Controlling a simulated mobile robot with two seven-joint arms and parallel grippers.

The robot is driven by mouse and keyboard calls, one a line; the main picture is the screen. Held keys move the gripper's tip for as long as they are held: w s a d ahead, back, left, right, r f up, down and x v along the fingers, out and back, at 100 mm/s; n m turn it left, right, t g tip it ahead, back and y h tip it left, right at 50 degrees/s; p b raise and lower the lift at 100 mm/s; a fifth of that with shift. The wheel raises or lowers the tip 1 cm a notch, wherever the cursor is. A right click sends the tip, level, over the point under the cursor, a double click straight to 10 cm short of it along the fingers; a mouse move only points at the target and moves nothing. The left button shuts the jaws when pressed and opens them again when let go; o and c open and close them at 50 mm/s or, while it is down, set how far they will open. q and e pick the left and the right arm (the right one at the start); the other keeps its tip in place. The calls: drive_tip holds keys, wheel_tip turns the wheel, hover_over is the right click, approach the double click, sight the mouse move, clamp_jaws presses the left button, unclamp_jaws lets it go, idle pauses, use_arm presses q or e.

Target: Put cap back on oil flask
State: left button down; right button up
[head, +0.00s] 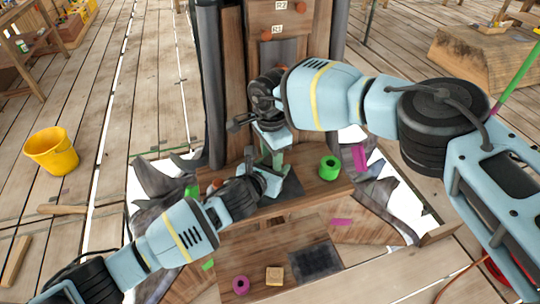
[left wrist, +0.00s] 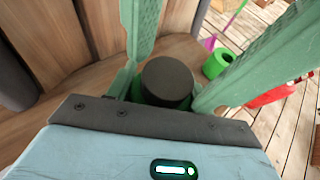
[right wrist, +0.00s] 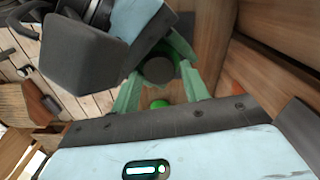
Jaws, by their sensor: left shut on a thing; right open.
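My left gripper (head: 280,172) is low over the wooden bench. In the left wrist view its green fingers (left wrist: 165,75) are closed about a dark cylinder (left wrist: 167,83), seen end-on. I cannot tell if this is the oil flask or its cap. My right gripper (head: 271,156) is just above the left one, pointing down, with its fingers apart. In the right wrist view, a dark round thing (right wrist: 159,70) shows between or beyond the right fingers (right wrist: 160,82), close to the left gripper. Contact there is unclear. No separate flask and cap can be made out.
A green ring (head: 329,168) stands on the bench to the right. A magenta ring (head: 241,285), a wooden block (head: 275,276) and a dark grid (head: 315,260) are on the nearer board. Wooden columns rise close behind the grippers. A yellow bucket (head: 52,150) stands far left.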

drive_tip(key=r, duration=0.3)
drive_tip(key=shift+s+a+r, duration=0.2)
drive_tip(key=shift+a+r, duration=0.05)
drive_tip(key=shift+r, duration=0.15)
drive_tip(key=shift+c, duration=0.5)
drive_tip(key=n, duration=0.1)
drive_tip(key=r+n, duration=0.1)
drive_tip(key=n, duration=0.1)
drive_tip(key=shift+a+r, duration=0.2)
drive_tip(key=shift+a, duration=0.05)
drive_tip(key=n, duration=0.1)
drive_tip(key=r+n, duration=0.2)
drive_tip(key=shift+w+d+n, duration=0.15)
drive_tip(key=shift+d+n, duration=0.1)
drive_tip(key=shift+n, duration=0.15)
drive_tip(key=shift+f, duration=4)
drive_tip(key=shift+c, duration=0.3)
